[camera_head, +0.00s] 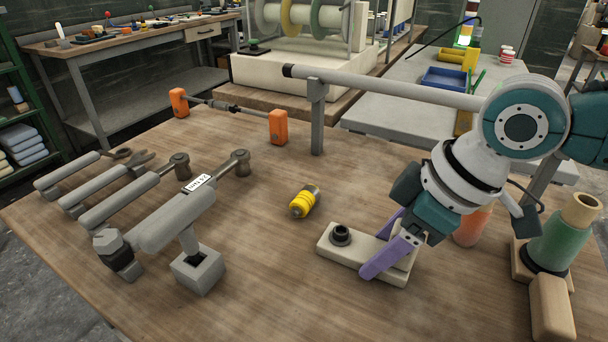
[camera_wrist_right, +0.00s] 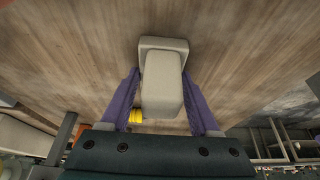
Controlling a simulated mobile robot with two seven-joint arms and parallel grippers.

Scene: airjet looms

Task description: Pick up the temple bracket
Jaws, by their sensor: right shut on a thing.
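The temple bracket (camera_head: 335,250) appears to be the cream block with a flat base and a dark round ring on its left end. It lies toward the right front of the wooden table and looks to be resting on the top. My right gripper (camera_head: 384,252) reaches down over its right part, with purple fingers on either side of the raised block. In the right wrist view, the bracket (camera_wrist_right: 163,80) stands between the two fingers of the gripper (camera_wrist_right: 163,95), which is shut on it. Its far side is partly hidden. My left gripper is not in view.
A yellow cylinder (camera_head: 304,201) lies left of the bracket. Grey-handled tools (camera_head: 130,195) and a grey stand (camera_head: 197,268) are at the left. A green spool (camera_head: 560,240) and a tan block (camera_head: 552,308) stand right. A grey post (camera_head: 317,120) rises behind.

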